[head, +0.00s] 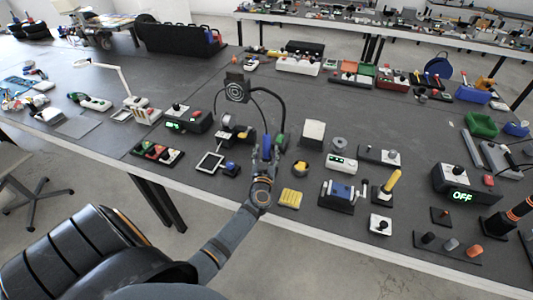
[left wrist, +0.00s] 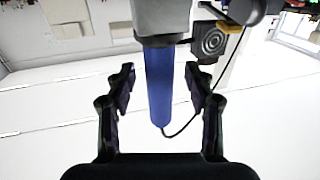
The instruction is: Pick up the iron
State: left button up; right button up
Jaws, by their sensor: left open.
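The iron appears to be the blue cylindrical handle (left wrist: 160,85) in the left wrist view, with its upper end at a grey block (left wrist: 163,18). A thin black cable runs from near its lower end. My left gripper (left wrist: 161,88) is open, with one finger on each side of the blue handle and visible gaps between. In the head view my left gripper (head: 265,155) reaches over the table's front part, and the blue handle (head: 266,143) shows at its fingers. The iron's tip is hidden. My right gripper is not in view.
A black panel with a round pattern (head: 236,88) and looping black cables are behind. A white-framed tablet (head: 210,162) lies left and a yellow block (head: 291,198) right. Many small devices crowd the dark table (head: 350,110).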

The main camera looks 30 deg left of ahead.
aim_at(267, 135)
pick_arm(q)
jog(key=shift+w+a+f, duration=0.1)
jog(key=shift+w+a, duration=0.15)
jog(key=shift+w, duration=0.25)
jog(key=shift+s, duration=0.15)
jog(key=shift+c, duration=0.6)
jog(key=shift+d, duration=0.1)
jog(key=shift+c, duration=1.2)
grip_shut()
jog(key=shift+r, duration=0.2)
notch_tip(267, 135, up, 10)
jog(key=p, duration=0.6)
jog(key=shift+f, duration=0.1)
